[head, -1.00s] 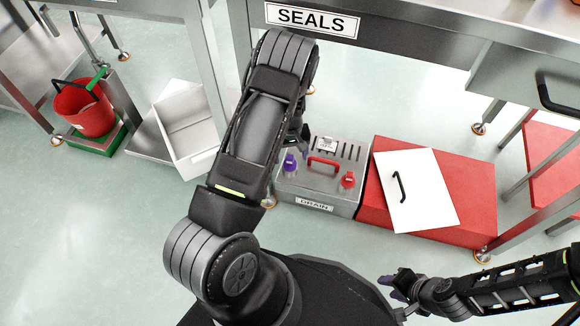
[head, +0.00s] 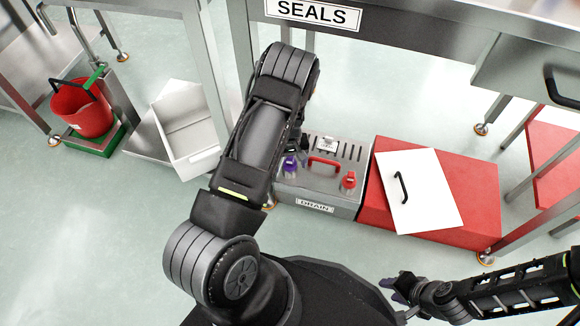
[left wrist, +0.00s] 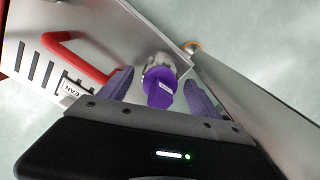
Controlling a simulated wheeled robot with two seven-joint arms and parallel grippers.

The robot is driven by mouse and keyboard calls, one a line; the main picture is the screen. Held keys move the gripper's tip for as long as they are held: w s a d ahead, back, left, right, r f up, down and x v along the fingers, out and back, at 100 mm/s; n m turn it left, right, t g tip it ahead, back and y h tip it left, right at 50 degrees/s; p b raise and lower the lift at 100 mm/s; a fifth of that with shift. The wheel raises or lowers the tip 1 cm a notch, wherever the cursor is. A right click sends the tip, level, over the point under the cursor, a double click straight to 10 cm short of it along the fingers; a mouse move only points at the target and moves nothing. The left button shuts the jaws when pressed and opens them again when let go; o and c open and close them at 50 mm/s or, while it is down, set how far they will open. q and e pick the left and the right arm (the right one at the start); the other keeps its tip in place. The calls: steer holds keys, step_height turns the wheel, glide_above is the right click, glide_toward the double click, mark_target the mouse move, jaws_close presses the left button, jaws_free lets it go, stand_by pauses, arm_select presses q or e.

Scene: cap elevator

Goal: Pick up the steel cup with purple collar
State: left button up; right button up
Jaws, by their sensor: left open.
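The steel cup with purple collar (head: 290,166) stands at the left of the grey drain box's top in the head view. In the left wrist view its purple part (left wrist: 160,88) and grey metal end show between my two finger pads. My left gripper (head: 301,146) is open, right at the cup, with one finger on either side; I cannot tell whether they touch it. In the head view my arm hides part of the gripper. My right gripper (head: 392,289) is low at the right, away from the box; its finger gap is unclear.
The drain box (head: 317,209) also carries a red handle (head: 324,167), a red-collared cup (head: 348,181) and slots. A red box with a white panel (head: 425,190) adjoins it on the right. A table leg (head: 205,80) stands left of my arm.

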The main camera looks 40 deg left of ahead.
arm_select(q)
steer(key=shift+c, duration=0.5)
jaws_close()
